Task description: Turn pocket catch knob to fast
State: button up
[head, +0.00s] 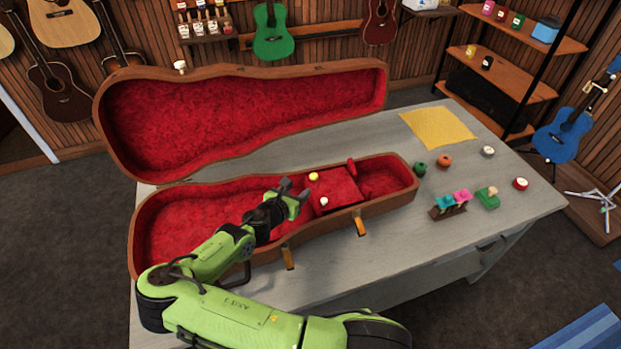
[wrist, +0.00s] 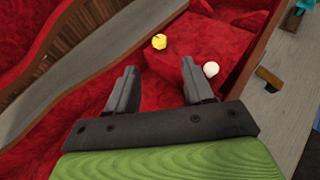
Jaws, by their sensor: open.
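The open instrument case (head: 385,206) lies on the table, lined in red. A red pocket box (head: 338,186) sits inside its narrower right part. A yellow knob (head: 313,176) is at the pocket's back left and a white knob (head: 324,201) at its front left. I cannot tell which is the catch knob. In the wrist view the yellow knob (wrist: 159,41) and the white knob (wrist: 210,69) lie beyond the fingertips. My gripper (head: 296,190) is open and empty, just left of the pocket, apart from both knobs. No setting marks are readable.
The case lid (head: 240,72) stands open behind. Two orange latches (head: 360,222) (head: 287,257) hang on the front wall. Small pots, colored blocks and a yellow cloth (head: 438,127) are on the table's right side. The table front (head: 400,260) is clear.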

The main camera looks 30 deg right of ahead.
aim_at(313, 177)
jog(key=x, duration=1)
jog(key=shift+w+d+f, duration=0.15)
jog(key=shift+f, duration=0.05)
grip_shut()
